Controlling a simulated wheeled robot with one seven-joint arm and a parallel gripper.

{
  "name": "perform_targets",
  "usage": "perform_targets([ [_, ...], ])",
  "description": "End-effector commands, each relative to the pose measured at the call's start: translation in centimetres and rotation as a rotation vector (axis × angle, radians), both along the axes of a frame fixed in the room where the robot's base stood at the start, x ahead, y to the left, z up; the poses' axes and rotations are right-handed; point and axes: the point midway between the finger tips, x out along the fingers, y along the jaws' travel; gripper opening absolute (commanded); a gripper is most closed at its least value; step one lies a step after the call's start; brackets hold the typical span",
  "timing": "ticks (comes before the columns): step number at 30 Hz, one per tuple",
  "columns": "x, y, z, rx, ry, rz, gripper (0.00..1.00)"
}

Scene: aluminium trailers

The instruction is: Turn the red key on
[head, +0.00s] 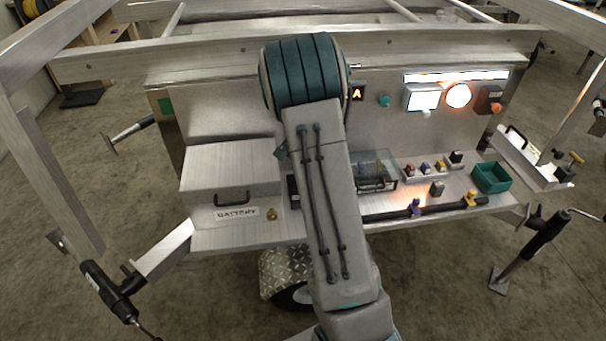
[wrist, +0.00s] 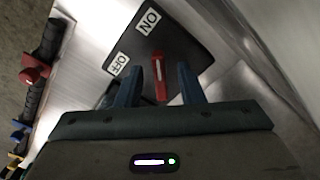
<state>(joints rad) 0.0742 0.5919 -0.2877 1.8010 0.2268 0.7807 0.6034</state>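The red key (wrist: 159,78) sits on a dark plate (wrist: 178,32) in the wrist view, with a white line along its grip. An ON label (wrist: 148,22) is above it and an OFF label (wrist: 118,64) is to its left. The key's grip runs nearly straight up and down in the picture. My gripper (wrist: 160,78) is open, one dark blue finger on each side of the key, with gaps visible. Whether the fingertips reach the plate is unclear. In the head view my arm hides the key and the gripper.
A battery box (head: 230,175) stands left of my arm on the trailer. Right of my arm are a clear-lidded box (head: 375,170), small coloured blocks, a green bin (head: 492,177) and lit lamps (head: 458,96). In the wrist view, a red knob (wrist: 35,74) is at the left.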

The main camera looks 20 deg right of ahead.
Motion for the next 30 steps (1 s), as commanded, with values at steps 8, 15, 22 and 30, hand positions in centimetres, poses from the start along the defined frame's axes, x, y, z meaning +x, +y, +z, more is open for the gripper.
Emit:
perform_targets([
  [8,0.1,0.0,5.8,-0.001,-0.006,0.001,0.35],
  [15,0.1,0.0,10.8,-0.001,-0.005,0.001,0.35],
  [22,0.1,0.0,13.0,-0.001,-0.003,0.000,0.35],
  [30,0.0,0.0,13.2,0.000,-0.001,0.000,0.35],
])
